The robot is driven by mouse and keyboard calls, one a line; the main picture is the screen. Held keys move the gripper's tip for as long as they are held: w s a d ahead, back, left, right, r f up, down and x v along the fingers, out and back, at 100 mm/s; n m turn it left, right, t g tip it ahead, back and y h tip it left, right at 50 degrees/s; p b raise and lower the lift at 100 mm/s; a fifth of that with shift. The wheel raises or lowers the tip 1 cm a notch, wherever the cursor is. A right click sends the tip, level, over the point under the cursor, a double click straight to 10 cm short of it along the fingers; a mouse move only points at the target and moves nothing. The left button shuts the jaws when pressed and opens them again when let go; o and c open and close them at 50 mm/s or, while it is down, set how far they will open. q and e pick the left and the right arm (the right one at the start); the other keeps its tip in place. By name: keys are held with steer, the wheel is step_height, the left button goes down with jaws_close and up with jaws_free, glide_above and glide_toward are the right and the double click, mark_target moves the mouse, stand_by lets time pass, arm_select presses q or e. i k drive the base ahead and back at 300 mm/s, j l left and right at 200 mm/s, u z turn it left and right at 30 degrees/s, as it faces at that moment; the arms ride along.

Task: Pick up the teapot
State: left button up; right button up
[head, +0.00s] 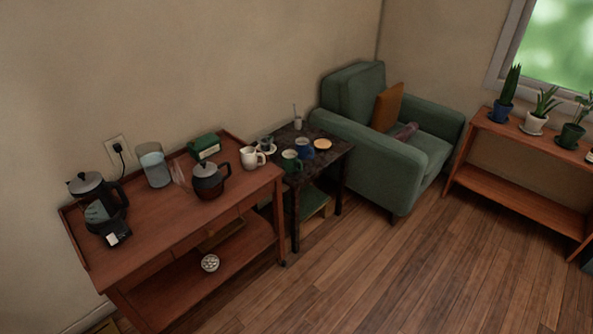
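A dark, round-bodied teapot (207,181) with a grey lid stands upright on the reddish wooden sideboard (150,232), right of the middle of its top.
On the sideboard stand a black kettle (97,203), a glass canister (154,165), a green box (204,146) and a white jug (251,158). A dark side table (325,160) holds several cups. A green armchair (372,150) stands behind. The wooden floor (400,275) in front is clear.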

mark_target(209, 188)
steer(key=i+l+u, duration=0.1)
steer(key=u, duration=0.3)
steer(key=i+l+u, duration=0.2)
steer(key=u, duration=0.15)
steer(key=i+l+u, duration=0.2)
steer(key=u, duration=0.2)
